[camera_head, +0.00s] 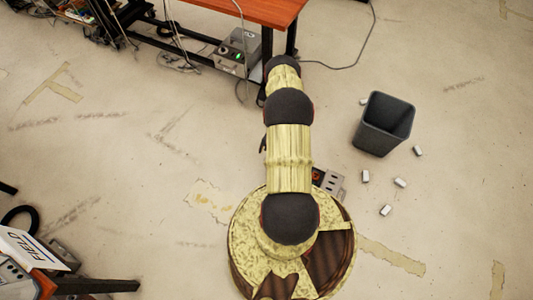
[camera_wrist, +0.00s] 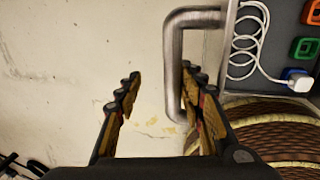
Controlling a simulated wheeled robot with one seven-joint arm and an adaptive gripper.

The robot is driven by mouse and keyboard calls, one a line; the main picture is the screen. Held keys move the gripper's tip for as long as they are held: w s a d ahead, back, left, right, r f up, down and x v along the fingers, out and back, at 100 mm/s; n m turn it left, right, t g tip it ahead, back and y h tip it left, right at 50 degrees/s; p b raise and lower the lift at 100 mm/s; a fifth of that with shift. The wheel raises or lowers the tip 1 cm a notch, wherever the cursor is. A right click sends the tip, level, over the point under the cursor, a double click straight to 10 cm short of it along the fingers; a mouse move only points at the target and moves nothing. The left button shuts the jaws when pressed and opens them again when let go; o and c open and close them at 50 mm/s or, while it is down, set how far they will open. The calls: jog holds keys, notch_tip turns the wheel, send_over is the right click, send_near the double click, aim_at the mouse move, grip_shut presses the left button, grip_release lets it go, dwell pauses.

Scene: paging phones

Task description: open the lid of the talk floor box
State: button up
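A grey box (camera_wrist: 285,45), which I take to be the talk floor box, fills the upper right of the wrist view. It has a coiled white cord, a white plug and red, green and blue square frames on its face. A grey bar handle (camera_wrist: 174,60) sticks out from its left side. My gripper (camera_wrist: 158,82) is open, with the handle's bar between its fingers in the picture, nearer the right finger. I cannot tell if they touch. In the head view the box (camera_head: 333,184) is partly hidden beside my base, and my arm hides most of the gripper.
A dark bin (camera_head: 384,124) stands to the right with several small white pieces (camera_head: 400,182) on the floor around it. A wooden table (camera_head: 262,12) with a grey device (camera_head: 237,55) beneath is at the back. A red-topped stand (camera_head: 45,283) is lower left. Floor left of my arm is largely clear.

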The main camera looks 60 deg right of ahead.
jog(key=shift+w+d+r, duration=0.15)
notch_tip(320, 180, up, 12)
jog(key=s, duration=0.2)
jog(key=shift+s+f, duration=0.25)
jog(key=shift+s, duration=0.05)
dwell(0.6)
